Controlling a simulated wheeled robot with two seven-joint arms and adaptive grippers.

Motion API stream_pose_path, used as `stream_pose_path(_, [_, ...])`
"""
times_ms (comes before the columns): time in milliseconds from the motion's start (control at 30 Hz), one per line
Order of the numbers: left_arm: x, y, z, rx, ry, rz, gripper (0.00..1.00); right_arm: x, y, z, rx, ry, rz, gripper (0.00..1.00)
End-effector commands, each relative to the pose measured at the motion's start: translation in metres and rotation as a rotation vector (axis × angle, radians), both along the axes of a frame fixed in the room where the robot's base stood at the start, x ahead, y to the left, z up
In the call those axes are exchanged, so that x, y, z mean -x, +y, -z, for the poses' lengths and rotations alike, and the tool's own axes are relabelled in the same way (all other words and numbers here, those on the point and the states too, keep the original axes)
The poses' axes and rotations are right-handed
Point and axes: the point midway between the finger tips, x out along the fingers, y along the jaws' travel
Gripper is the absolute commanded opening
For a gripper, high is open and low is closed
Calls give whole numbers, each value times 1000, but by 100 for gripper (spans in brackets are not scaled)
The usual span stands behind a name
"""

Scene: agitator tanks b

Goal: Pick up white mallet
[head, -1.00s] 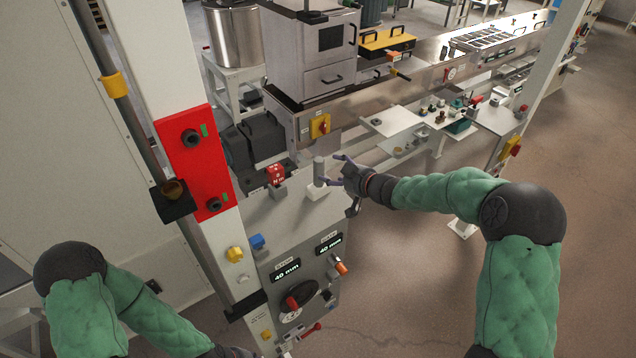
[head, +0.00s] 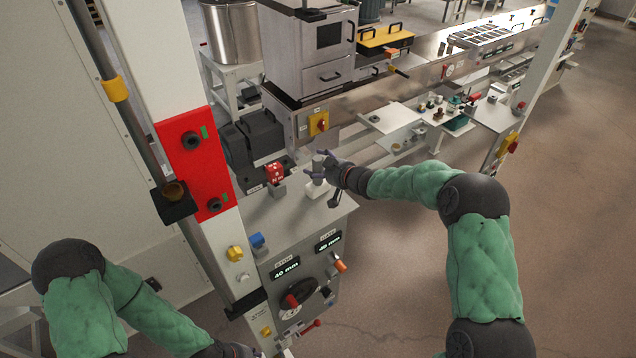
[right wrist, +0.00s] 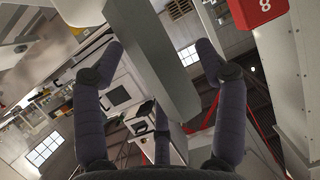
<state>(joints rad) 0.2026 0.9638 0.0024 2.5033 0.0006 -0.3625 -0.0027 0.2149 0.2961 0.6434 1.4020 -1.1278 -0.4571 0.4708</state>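The white mallet stands upright on the grey cabinet top in the head view, its pale head (head: 316,190) down and its grey handle (head: 319,164) up. My right gripper (head: 317,168) is at the handle, coming from the right. In the right wrist view the handle (right wrist: 152,60) runs between the spread fingers of the right gripper (right wrist: 160,65), with visible gaps on both sides. My left gripper (head: 238,351) is low at the bottom edge of the head view, its fingers mostly cut off.
The cabinet front (head: 300,275) carries displays and knobs. A red panel on a white post (head: 192,160) is at left. Open floor lies to the right.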

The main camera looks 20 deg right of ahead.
Motion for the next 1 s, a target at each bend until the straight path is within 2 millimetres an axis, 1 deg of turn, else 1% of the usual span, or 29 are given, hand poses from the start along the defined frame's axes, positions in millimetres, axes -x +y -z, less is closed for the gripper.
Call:
stream_pose_path(33, [0, 0, 0, 0, 0, 0, 40, 0, 0, 0, 0, 0, 0, 56])
stream_pose_path(67, [0, 0, 0, 0, 0, 0, 40, 0, 0, 0, 0, 0, 0, 47])
stream_pose_path(100, [0, 0, 0, 0, 0, 0, 40, 0, 0, 0, 0, 0, 0, 36])
stream_pose_path(167, [0, 0, 0, 0, 0, 0, 40, 0, 0, 0, 0, 0, 0, 19])
stream_pose_path(200, [0, 0, 0, 0, 0, 0, 40, 0, 0, 0, 0, 0, 0, 8])
stream_pose_path(233, [0, 0, 0, 0, 0, 0, 40, 0, 0, 0, 0, 0, 0, 0])
stream_pose_path(533, [0, 0, 0, 0, 0, 0, 40, 0, 0, -3, 0, -3, 1, 0])
stream_pose_path(667, [0, 0, -1, 0, 0, 0, 40, -1, 0, -12, 0, -5, -1, 0])
stream_pose_path(833, [0, 0, -2, 0, 0, 0, 40, 1, 0, -39, 0, -8, 1, 0])
stream_pose_path(933, [0, 0, 0, 0, 0, 0, 40, 17, 3, -55, 0, -8, 0, 0])
stream_pose_path(1000, [0, 0, 1, 0, 0, 0, 40, 29, 6, -71, 0, -9, 0, 0])
